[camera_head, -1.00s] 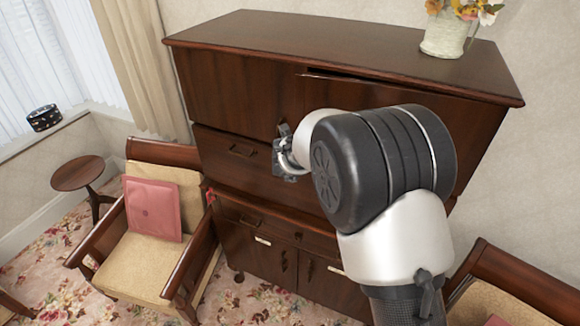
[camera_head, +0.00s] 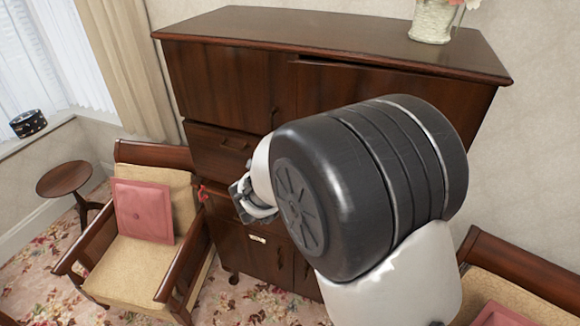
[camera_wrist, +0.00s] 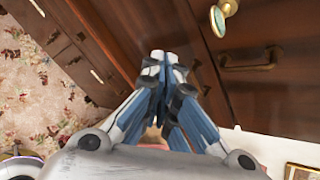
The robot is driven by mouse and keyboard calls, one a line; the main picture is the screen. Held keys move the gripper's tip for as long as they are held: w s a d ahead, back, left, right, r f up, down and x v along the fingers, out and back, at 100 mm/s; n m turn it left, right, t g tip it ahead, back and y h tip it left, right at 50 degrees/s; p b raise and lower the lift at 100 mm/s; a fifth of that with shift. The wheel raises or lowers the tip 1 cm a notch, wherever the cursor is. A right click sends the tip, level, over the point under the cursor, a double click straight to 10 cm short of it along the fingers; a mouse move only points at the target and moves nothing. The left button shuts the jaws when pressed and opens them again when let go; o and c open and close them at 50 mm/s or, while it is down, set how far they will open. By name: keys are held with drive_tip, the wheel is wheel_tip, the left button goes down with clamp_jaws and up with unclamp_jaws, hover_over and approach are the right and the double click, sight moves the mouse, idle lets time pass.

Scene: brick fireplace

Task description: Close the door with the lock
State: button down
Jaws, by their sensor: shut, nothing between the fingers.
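A dark wooden cabinet (camera_head: 215,85) stands against the wall. Its upper right door (camera_head: 340,85) shows a thin dark line along its top edge; my arm covers much of it, and I cannot tell whether it is fully flush. The upper left door (camera_head: 205,75) looks shut. In the wrist view, a brass knob or key (camera_wrist: 224,14) is at the top right, above a brass drawer handle (camera_wrist: 250,62). No lock is clear in the head view. My gripper (camera_wrist: 165,62) is shut and empty, in front of the cabinet's drawers; in the head view its fingertips are mostly hidden.
An armchair (camera_head: 135,265) with a pink cushion stands at the left, close to the cabinet. Another chair (camera_head: 530,270) is at the lower right. A vase (camera_head: 435,22) stands on the cabinet top. A small round table (camera_head: 64,178) is by the window.

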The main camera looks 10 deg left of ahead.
drive_tip(key=s+a+f+n+t+b, duration=0.1)
drive_tip(key=a+n+t+b, duration=0.5)
drive_tip(key=n, duration=0.4)
drive_tip(key=w+d+t+p, duration=0.1)
drive_tip(key=w+d+p, duration=0.1)
drive_tip(key=w, duration=1.1)
drive_tip(key=shift+w+d+y+p, duration=0.3)
drive_tip(key=shift+d+p, duration=0.1)
drive_tip(key=shift+p, duration=0.35)
drive_tip(key=w+b, duration=0.3)
drive_tip(key=shift+w+d+f, duration=0.1)
drive_tip(key=shift+w+d, duration=0.05)
drive_tip(key=shift+b, duration=0.3)
